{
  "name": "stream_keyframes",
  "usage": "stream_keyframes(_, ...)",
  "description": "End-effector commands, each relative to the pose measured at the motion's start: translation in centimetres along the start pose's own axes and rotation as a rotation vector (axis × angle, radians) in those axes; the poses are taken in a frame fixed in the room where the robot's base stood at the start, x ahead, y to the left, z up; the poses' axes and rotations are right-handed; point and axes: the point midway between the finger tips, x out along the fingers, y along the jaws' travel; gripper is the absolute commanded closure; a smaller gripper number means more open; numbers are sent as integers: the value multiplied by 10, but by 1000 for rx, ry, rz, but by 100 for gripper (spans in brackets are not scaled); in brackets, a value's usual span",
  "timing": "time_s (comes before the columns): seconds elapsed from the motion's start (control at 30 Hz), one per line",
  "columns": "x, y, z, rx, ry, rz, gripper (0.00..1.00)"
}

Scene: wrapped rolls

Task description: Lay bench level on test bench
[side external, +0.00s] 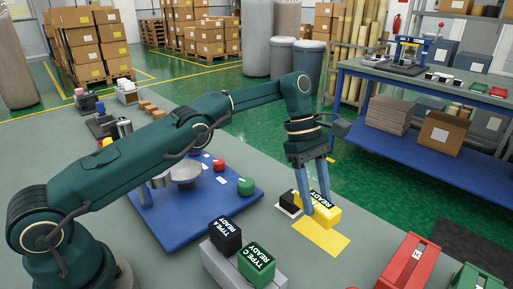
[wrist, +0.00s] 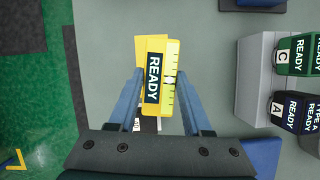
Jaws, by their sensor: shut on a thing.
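The bench level (side external: 327,215) is a yellow block with a black READY label. It also shows in the wrist view (wrist: 157,60), with a pale marked strip along its right side. My gripper (side external: 318,206) is shut on it, with one blue finger on each side in the wrist view (wrist: 160,85). The level is over or on the far end of a flat yellow patch (side external: 322,240); I cannot tell whether it touches. Which surface is the test bench is not marked; a blue board (side external: 165,224) lies left of the gripper.
A black item on a white base (side external: 288,204) is close left of the level. A grey block (side external: 220,264) holds black (side external: 225,237) and green (side external: 257,262) READY pieces in front. A red case (side external: 408,262) stands front right. The board carries a bowl (side external: 185,174) and red and green knobs.

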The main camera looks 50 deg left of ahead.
Motion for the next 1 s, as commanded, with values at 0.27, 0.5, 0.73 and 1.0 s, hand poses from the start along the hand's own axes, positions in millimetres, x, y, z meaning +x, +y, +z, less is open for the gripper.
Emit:
stream_keyframes(0.27, 10, 8, 8, -98, -1, 42, 100)
stream_keyframes(0.5, 12, 11, 9, -127, -1, 55, 100)
stream_keyframes(0.73, 13, 11, 9, -125, -2, 53, 100)
stream_keyframes(1.0, 28, 10, 3, -126, -2, 51, 100)
